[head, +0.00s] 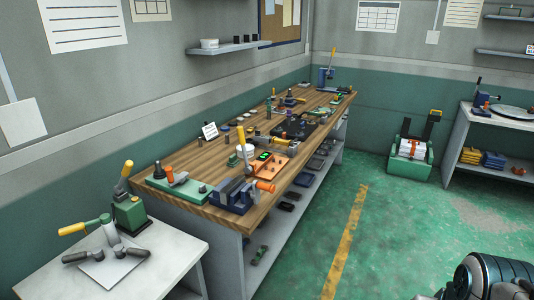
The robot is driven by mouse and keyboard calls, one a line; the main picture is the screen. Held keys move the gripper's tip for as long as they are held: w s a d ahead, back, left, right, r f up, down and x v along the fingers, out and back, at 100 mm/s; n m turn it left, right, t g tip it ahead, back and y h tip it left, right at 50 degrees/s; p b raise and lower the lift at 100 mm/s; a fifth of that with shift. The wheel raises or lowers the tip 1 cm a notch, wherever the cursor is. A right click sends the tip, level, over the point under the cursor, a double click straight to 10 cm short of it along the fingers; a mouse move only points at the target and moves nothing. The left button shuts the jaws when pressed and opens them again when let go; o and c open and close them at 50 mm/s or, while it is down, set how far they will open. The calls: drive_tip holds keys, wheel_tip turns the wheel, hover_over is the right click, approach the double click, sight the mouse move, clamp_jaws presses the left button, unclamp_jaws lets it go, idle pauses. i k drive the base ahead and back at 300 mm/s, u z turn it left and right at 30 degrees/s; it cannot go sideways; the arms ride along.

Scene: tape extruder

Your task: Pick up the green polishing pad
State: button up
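I cannot pick out the green polishing pad for certain; things on the long workbench (222,217) are small at this distance. Several green items show there. Small bright green pieces (263,155) lie at the orange tray (270,168) near the bench's middle. A flat green base (165,187) lies at the near left end, with a tool on it. A small green item (339,97) is near the far end. My gripper is not in view; only a dark rounded part of my arm shows at the bottom right corner.
A blue vise (232,195) stands at the bench's near edge. A white side table (165,262) with a green lever press (129,211) is at the lower left. A green machine (410,160) stands on the floor.

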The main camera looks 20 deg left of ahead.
sight(233, 162)
drive_tip(key=z, duration=0.15)
drive_tip(key=i, duration=1.5)
drive_tip(key=u, duration=0.2)
drive_tip(key=i, duration=1.4)
drive_tip(key=u, duration=1.8)
drive_tip(key=i, duration=0.95)
drive_tip(key=u, duration=0.9)
